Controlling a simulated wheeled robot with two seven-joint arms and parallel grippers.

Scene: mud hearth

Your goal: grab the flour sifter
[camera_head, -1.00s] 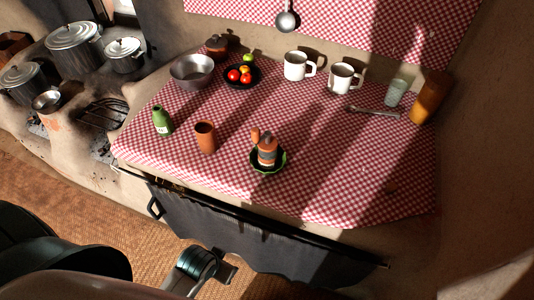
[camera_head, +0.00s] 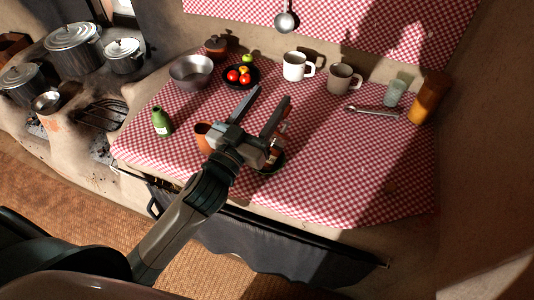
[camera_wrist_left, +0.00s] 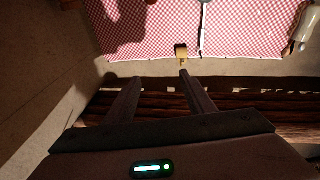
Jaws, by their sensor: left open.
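No plainly recognisable flour sifter stands out to me. A striped orange and grey vessel with a knob stands in a small green dish (camera_head: 274,165) near the front of the table; my left gripper now hides most of it, and I cannot tell whether it is the sifter. My left gripper (camera_head: 271,94) is open, with its fingers pointing up and towards the back of the table in the head view. I see nothing held between its fingers, which also show in the left wrist view (camera_wrist_left: 156,77). My right gripper is out of view.
A terracotta cup (camera_head: 202,138) is partly behind my left gripper, with a green bottle (camera_head: 162,122) to its left. A metal bowl (camera_head: 191,72), fruit plate (camera_head: 239,85), two mugs, a glass (camera_head: 394,92) and an amber vessel (camera_head: 428,98) stand farther back. The cloth's right front is clear.

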